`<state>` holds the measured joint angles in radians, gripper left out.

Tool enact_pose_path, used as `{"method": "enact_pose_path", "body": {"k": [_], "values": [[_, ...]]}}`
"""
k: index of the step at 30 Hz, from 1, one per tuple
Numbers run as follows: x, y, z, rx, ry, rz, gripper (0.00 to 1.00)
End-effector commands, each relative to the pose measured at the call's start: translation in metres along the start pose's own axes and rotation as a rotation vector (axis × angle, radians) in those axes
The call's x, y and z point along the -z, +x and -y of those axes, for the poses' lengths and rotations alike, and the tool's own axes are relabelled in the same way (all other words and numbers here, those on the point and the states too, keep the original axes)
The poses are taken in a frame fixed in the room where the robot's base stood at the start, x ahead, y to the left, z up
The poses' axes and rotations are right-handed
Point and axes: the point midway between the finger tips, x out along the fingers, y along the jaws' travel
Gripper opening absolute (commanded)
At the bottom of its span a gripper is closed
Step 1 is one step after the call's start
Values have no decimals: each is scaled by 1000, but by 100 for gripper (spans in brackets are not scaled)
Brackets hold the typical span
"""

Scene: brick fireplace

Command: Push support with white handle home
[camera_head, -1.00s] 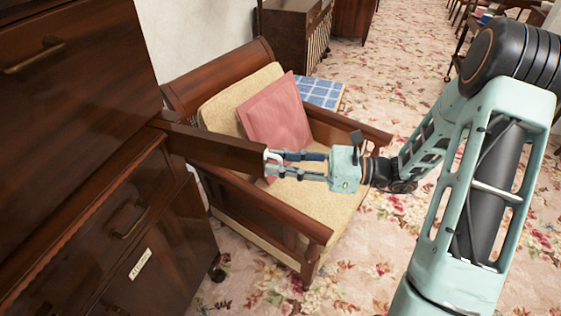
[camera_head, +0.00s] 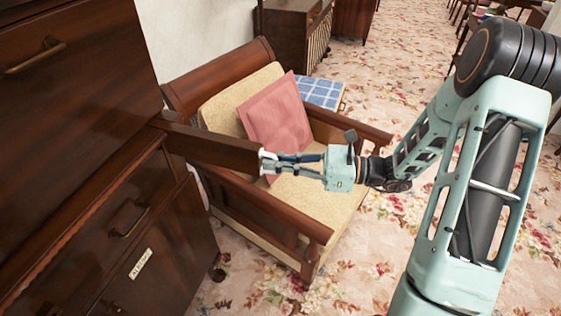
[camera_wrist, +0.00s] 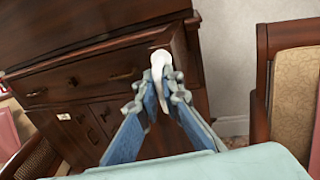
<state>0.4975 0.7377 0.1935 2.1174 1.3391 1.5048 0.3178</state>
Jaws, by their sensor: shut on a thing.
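The support (camera_head: 215,147) is a dark wooden bar that sticks out from the front of the dark wooden bureau (camera_head: 75,120), over the armchair. Its white handle (camera_head: 264,158) is at the outer end, and it also shows in the wrist view (camera_wrist: 161,64). My gripper (camera_head: 274,163) is at that end, with its fingers shut on the white handle; in the wrist view my gripper (camera_wrist: 160,95) has one finger on each side of it. The handle is partly hidden by the fingers in the head view.
An armchair (camera_head: 317,232) with a pink cushion (camera_head: 276,115) stands below and behind the support. A blue checked stool top (camera_head: 321,92) is beyond it. The bureau has metal drawer pulls (camera_head: 128,218). Open flowered carpet (camera_head: 420,240) lies at the right.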

Motion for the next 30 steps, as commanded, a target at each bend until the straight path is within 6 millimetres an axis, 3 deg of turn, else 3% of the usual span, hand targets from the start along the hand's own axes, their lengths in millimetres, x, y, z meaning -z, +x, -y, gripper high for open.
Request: {"method": "enact_pose_path", "body": {"k": [18,24,30], "values": [[-7,162,31,-5,-5,15,0],[-7,196,39,-2,-5,15,0],[-8,211,43,-1,-5,15,0]]}}
